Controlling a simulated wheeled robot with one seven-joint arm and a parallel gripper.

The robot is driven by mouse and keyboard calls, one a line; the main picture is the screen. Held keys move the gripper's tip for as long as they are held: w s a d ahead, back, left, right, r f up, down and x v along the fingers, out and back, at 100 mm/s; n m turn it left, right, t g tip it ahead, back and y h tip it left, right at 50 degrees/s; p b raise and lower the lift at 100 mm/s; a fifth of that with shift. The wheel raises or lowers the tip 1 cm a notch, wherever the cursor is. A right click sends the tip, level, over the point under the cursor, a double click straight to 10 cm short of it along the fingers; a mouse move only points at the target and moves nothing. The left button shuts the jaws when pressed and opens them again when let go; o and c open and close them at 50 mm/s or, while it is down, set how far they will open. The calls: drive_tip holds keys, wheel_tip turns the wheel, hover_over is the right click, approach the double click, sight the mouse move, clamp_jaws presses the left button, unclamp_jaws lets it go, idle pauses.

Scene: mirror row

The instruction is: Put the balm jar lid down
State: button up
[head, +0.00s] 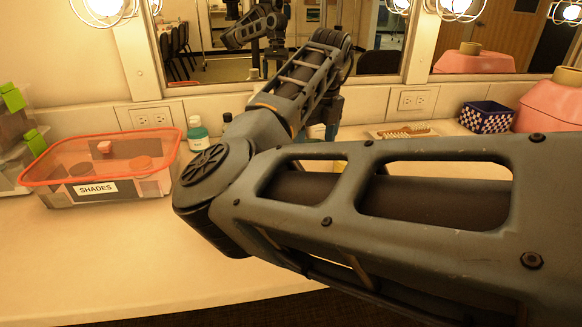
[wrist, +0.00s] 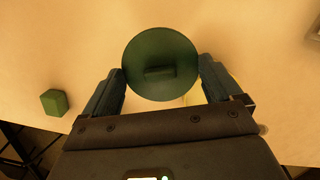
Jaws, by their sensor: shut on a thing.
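The balm jar lid (wrist: 150,48) is a dark green round disc with a small raised bar in its middle, seen in the wrist view. My gripper (wrist: 162,70) is shut on it, one finger against each side of its rim. The lid is over the pale counter (wrist: 70,45); I cannot tell how high. In the head view my own arm covers the middle, and neither the lid nor the gripper's fingers show clearly there. No open balm jar can be made out for sure.
A checkered basket (head: 487,117) stands at the back right. The front left counter is bare.

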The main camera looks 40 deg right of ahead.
drive_tip(key=w+a+f, duration=0.2)
drive_tip(key=w, duration=0.1)
drive_tip(key=w+a+f, duration=0.1)
drive_tip(key=shift+w+f, duration=0.2)
drive_tip(key=shift+w, duration=0.05)
drive_tip(key=shift+f+b, duration=0.4)
drive_tip(key=shift+f, duration=1.55)
drive_tip(key=shift+f, duration=0.1)
drive_tip(key=o, duration=0.7)
drive_tip(key=r, duration=0.4)
drive_tip(key=s+r, duration=0.1)
drive_tip(key=r, duration=0.3)
drive_tip(key=r+p, duration=0.1)
drive_tip(key=r, duration=0.3)
drive_tip(key=shift+s+a, duration=0.2)
drive_tip(key=shift+s, duration=0.15)
drive_tip(key=shift+s, duration=0.1)
